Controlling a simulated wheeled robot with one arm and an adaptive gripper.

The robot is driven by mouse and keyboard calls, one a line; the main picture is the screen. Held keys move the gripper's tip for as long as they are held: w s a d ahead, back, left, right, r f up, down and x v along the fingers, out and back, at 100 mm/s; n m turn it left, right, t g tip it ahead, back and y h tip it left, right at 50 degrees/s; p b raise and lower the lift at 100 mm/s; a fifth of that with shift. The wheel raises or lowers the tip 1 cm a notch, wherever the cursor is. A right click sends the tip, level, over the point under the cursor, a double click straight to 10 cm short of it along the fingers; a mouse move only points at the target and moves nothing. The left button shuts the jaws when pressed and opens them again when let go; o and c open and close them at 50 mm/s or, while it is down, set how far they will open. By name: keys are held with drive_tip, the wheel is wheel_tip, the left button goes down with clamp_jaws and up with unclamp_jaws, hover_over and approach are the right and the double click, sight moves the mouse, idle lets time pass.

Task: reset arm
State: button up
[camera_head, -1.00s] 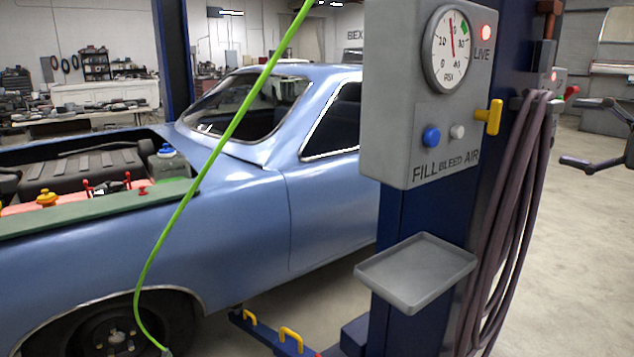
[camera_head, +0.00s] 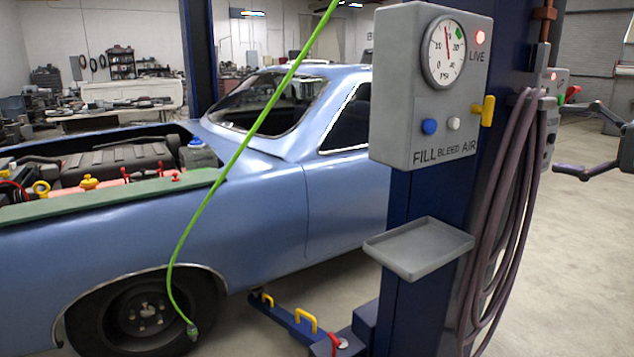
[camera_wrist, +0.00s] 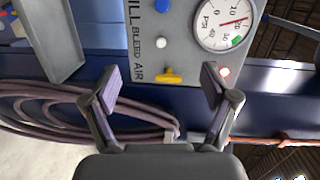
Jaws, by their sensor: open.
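My gripper (camera_head: 572,140) is at the right edge of the head view, its two dark fingers spread apart with nothing between them. It also shows in the wrist view (camera_wrist: 160,88), open and empty. The wrist view looks at the grey control box (camera_wrist: 190,50), turned sideways, with its gauge (camera_wrist: 222,24) and yellow lever (camera_wrist: 170,77) beyond the fingers. In the head view the box (camera_head: 430,90) is on the blue post (camera_head: 420,210). Its red lamp is lit beside the word LIVE.
Coiled purple hose (camera_head: 505,210) hangs on the post near my gripper. A grey tray (camera_head: 420,250) juts out below the box. A green hose (camera_head: 235,155) hangs before the blue car (camera_head: 265,210), ending by its wheel (camera_head: 140,315). Open floor (camera_head: 580,260) lies at the right.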

drive_tip(key=s+a+f+n+g, duration=0.1)
drive_tip(key=a+f+n+g, duration=0.4)
drive_tip(key=a, duration=0.7)
drive_tip(key=s+a+f+g, duration=0.1)
drive_tip(key=a+f+g, duration=0.2)
drive_tip(key=a+f, duration=0.55)
drive_tip(key=s+a+f+n+g+h, duration=0.3)
drive_tip(key=s+a+f+g+h, duration=0.1)
drive_tip(key=s+a+f, duration=0.6)
drive_tip(key=s+d+f+n+g+h, duration=0.1)
drive_tip(key=s+d+f+g+h, duration=0.15)
drive_tip(key=s+f, duration=0.65)
drive_tip(key=s+d+f+n+g+h, duration=0.15)
drive_tip(key=s+d+f+h, duration=0.25)
drive_tip(key=s+f, duration=0.5)
wheel_tip(320, 180, up, 15)
drive_tip(key=w+p, duration=0.1)
drive_tip(key=p, duration=1.2)
drive_tip(key=shift+w, duration=0.25)
